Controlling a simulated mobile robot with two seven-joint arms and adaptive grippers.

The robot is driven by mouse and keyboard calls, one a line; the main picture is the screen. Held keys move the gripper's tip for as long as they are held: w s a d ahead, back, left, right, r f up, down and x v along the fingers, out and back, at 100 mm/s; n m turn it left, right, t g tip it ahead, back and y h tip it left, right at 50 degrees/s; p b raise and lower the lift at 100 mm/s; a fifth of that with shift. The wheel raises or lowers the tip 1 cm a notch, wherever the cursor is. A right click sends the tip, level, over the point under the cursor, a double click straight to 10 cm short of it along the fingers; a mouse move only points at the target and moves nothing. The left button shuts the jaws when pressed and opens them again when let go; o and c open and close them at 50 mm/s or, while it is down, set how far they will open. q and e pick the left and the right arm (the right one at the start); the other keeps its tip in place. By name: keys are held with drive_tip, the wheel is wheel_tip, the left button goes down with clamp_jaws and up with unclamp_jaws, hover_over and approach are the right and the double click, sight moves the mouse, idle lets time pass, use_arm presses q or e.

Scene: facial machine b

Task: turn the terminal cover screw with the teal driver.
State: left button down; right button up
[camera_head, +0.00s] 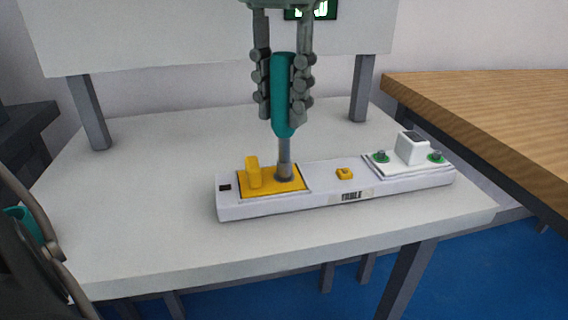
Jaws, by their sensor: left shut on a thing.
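The teal driver (283,95) stands nearly upright in the middle of the view. My left gripper (283,88) comes down from the top, with its jointed grey fingers closed on both sides of the teal handle. The driver's grey shaft (284,158) points down onto the yellow terminal cover (256,183), at its right part. The screw is hidden under the end of the shaft, so I cannot tell how the tip sits in it. The cover has a raised yellow block (253,172) left of the shaft.
The cover is on a long white base (336,202) with a label, a small yellow part (345,174) and a white block (411,148) between green-based posts. The white table (150,215) is clear around it. A wooden table (490,105) stands at right.

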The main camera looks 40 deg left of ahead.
use_arm(q)
drive_tip(key=shift+m, duration=0.6)
drive_tip(key=shift+r+m+p, duration=0.15)
drive_tip(key=shift+m+p, duration=0.45)
drive_tip(key=shift+m, duration=0.6)
drive_tip(key=shift+a+m, duration=0.1)
drive_tip(key=shift+m, duration=1.2)
